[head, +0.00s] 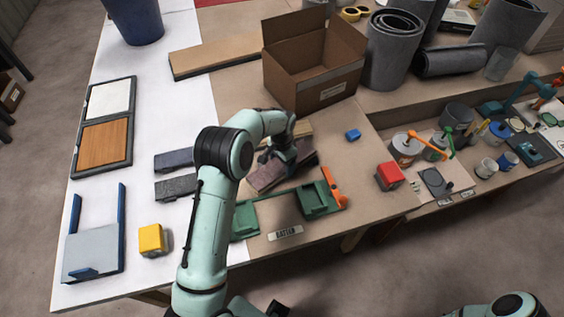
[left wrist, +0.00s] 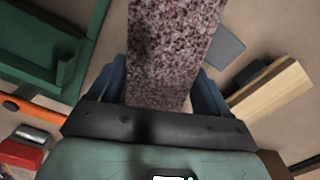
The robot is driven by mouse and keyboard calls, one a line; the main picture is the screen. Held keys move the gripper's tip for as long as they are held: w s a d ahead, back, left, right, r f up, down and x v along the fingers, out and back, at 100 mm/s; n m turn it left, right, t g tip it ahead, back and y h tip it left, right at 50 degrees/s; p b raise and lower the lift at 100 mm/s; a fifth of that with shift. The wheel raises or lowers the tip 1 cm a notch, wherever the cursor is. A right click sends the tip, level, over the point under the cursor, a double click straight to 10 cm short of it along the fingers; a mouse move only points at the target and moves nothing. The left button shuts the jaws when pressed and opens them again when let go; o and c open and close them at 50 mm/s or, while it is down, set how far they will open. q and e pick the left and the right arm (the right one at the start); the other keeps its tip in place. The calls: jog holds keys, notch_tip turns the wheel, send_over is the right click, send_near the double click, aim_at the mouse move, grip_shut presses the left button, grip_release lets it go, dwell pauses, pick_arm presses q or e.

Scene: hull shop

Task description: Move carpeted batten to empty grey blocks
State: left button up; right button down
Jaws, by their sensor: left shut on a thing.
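My left gripper (head: 284,160) is shut on the carpeted batten (head: 266,177), a mauve-brown speckled bar behind the green blocks. In the left wrist view the batten (left wrist: 170,45) runs up and away between the two blue fingers of the gripper (left wrist: 163,92). Its height over the table is hard to tell. Two dark grey blocks (head: 175,187) lie on the white sheet left of my arm, with nothing on them. Two green blocks (head: 318,200), joined by a strip, stand by a label reading BATTEN. My right gripper is out of view.
A pale wood strip (left wrist: 270,90) lies beside the batten. A cardboard box (head: 312,75) stands behind. A yellow block (head: 151,239), a grey tray with blue posts (head: 93,252) and a framed panel (head: 103,143) are left. A red block (head: 389,176) and orange piece (head: 332,187) are right.

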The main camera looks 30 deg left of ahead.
pick_arm(q)
jog(key=shift+f, duration=0.1)
jog(key=o, duration=1.1)
notch_tip(320, 180, up, 12)
jog(key=shift+r+p, duration=0.15)
jog(key=shift+p, duration=0.2)
